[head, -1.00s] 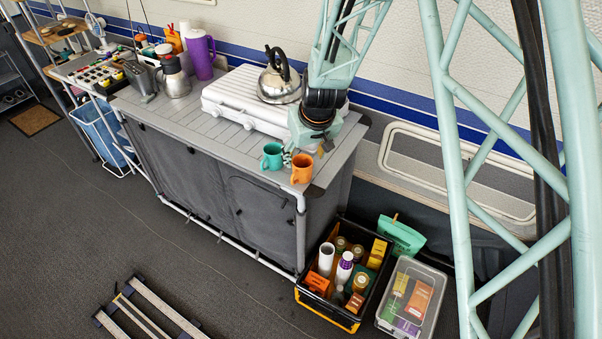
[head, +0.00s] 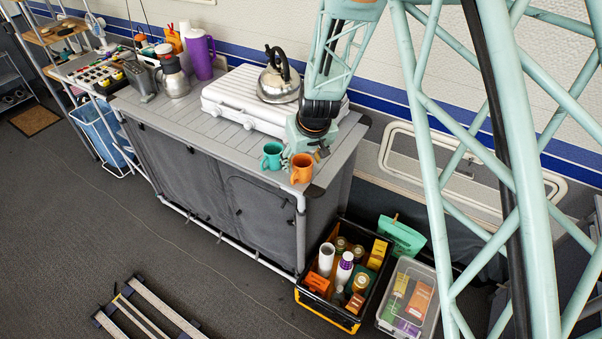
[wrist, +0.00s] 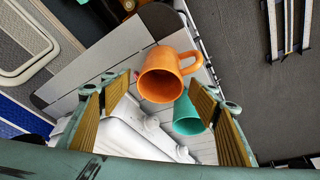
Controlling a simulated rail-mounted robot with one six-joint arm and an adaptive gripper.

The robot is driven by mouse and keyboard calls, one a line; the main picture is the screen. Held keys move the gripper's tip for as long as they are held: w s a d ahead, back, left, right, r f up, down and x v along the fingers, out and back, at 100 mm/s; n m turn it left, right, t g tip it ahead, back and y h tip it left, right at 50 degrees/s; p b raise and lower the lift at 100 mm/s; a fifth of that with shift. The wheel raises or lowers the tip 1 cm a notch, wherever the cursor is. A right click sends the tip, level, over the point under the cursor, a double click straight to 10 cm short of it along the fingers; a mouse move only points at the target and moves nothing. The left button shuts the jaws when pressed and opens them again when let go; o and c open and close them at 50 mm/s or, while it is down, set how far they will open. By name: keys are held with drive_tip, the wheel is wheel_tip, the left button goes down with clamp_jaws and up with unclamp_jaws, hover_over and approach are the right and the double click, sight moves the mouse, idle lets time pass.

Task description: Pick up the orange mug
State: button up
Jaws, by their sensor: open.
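The orange mug (head: 301,168) stands upright near the front right corner of the grey counter (head: 160,118). In the wrist view the orange mug (wrist: 160,84) shows its open top, with the handle to the right. A teal mug (head: 272,156) stands close to its left; it also shows in the wrist view (wrist: 188,116), partly hidden by the orange mug. My gripper (head: 308,150) is just above and behind the mugs. In the wrist view my gripper (wrist: 160,112) is open and empty, its finger pads spread wide, with the orange mug ahead between them and slightly beyond the tips.
A white stove (head: 240,100) with a kettle (head: 279,78) on it stands behind the mugs. A purple pitcher (head: 201,57) is farther left. A black crate (head: 301,294) of goods and a clear bin (head: 379,322) sit on the floor below the counter's right end.

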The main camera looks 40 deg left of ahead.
drive_tip(key=shift+w+a+f, duration=0.1)
drive_tip(key=shift+f, duration=0.3)
drive_tip(key=shift+c, duration=0.2)
drive_tip(key=c, duration=1)
drive_tip(key=shift+o, duration=0.2)
drive_tip(key=shift+r, duration=0.1)
drive_tip(key=shift+r+p, duration=0.3)
drive_tip(key=shift+r, duration=1.2)
drive_tip(key=s+d+r+b, duration=0.2)
drive_tip(key=s+d+b, duration=0.2)
drive_tip(key=s+d, duration=0.7)
drive_tip(key=shift+d+b, duration=0.35)
